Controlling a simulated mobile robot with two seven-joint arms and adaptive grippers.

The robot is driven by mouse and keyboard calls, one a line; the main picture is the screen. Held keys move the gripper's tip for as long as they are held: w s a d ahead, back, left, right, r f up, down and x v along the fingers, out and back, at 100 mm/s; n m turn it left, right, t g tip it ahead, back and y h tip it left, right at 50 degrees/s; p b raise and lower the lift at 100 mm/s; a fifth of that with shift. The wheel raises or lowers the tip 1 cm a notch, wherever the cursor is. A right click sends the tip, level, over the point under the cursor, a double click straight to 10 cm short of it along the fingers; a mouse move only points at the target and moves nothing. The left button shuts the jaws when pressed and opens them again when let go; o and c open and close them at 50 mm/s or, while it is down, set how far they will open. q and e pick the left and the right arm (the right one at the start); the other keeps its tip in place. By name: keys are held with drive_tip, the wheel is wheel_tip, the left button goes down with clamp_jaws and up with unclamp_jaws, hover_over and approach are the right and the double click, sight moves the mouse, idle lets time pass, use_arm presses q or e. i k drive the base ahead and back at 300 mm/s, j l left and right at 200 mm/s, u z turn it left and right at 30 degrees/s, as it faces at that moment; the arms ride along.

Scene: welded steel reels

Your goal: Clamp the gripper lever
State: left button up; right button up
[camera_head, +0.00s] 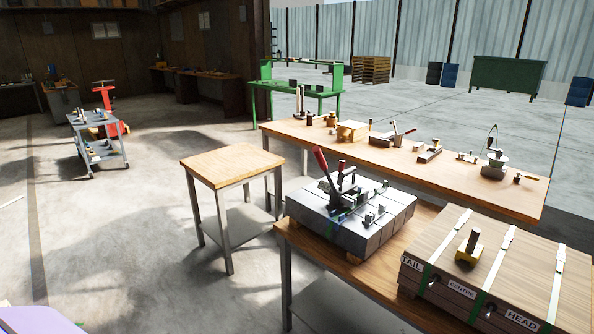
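A clamp (342,192) with a dark lever stands on a grey slotted steel block (375,235). The lever's red-handled end (320,160) points up and tilts to the left, clear of the block. A second upright dark part stands close behind it. Small blue and green pieces lie around the clamp's foot. Whether the clamp grips anything is too small to tell. Neither of my grippers shows in this view.
The block sits on a wooden-topped table (392,270) beside a wooden case (535,260) marked TAIL, CENTRE and HEAD. Behind is a long bench (490,195) with several tools. A small empty-topped table (231,163) stands left. Open concrete floor lies further left.

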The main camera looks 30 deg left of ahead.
sight(340, 166)
drive_tip(key=l+u, duration=0.35)
drive_tip(key=i+l+u, duration=0.1)
drive_tip(key=u, duration=0.3)
drive_tip(key=l+u, duration=0.55)
drive_tip(key=l, duration=0.3)
drive_tip(key=k+l+u, duration=0.2)
drive_tip(key=l, duration=0.7)
drive_tip(key=k+l, duration=0.1)
drive_tip(key=l, duration=0.3)
